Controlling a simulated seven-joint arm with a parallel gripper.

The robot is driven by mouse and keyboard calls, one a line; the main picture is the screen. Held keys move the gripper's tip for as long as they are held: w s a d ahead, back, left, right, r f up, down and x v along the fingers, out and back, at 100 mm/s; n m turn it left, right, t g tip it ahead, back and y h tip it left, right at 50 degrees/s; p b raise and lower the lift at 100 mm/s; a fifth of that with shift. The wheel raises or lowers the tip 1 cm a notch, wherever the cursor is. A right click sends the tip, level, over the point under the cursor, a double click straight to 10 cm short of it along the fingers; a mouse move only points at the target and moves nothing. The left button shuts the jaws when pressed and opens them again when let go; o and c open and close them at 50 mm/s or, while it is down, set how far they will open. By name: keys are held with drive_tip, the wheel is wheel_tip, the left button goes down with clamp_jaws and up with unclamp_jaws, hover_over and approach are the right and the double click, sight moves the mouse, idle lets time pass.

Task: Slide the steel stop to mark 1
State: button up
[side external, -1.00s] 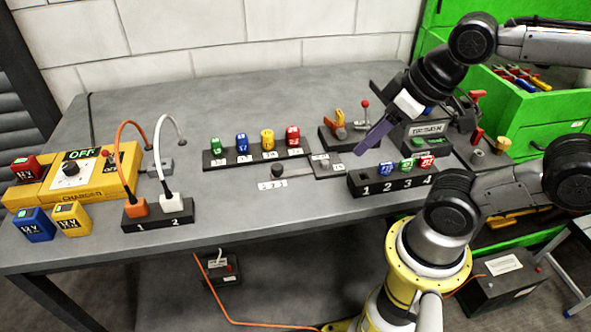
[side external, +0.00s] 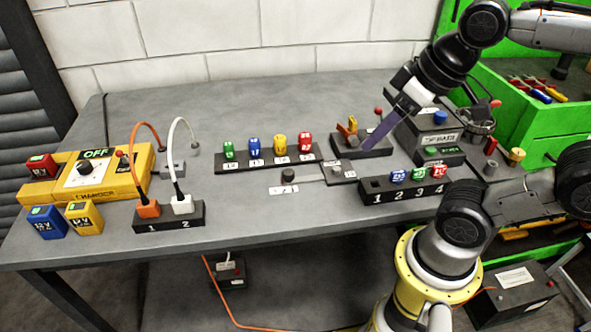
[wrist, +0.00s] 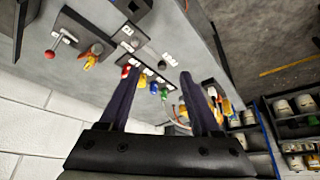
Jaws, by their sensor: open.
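A dark round knob (side external: 288,175), which seems to be the stop, sits at the left end of a thin rail (side external: 312,178) in the side external view. A white number strip (side external: 284,190) lies just in front of it; its marks are too small to read surely. A dark plate with labels (side external: 341,174) is at the rail's right end. My gripper (side external: 368,147) points down and left, above the table, to the right of and behind the knob, apart from it. Its two fingers are spread with nothing between them in the wrist view (wrist: 160,74).
Behind the rail stands a rack (side external: 265,162) with green, blue, yellow and red blocks. A numbered black holder (side external: 405,190) is at front right. A lever panel (side external: 370,146) lies close to my fingers. The charger (side external: 95,172) is at left. Table front centre is clear.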

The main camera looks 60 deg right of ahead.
drive_tip(key=w+r+g, duration=0.2)
drive_tip(key=w+r, duration=0.1)
drive_tip(key=w, duration=0.4)
drive_tip(key=g, duration=0.3)
hover_over(289, 171)
wheel_tip(289, 171, down, 6)
wheel_tip(289, 171, down, 14)
drive_tip(key=shift+a+r, duration=0.1)
clamp_jaws()
idle(0.9)
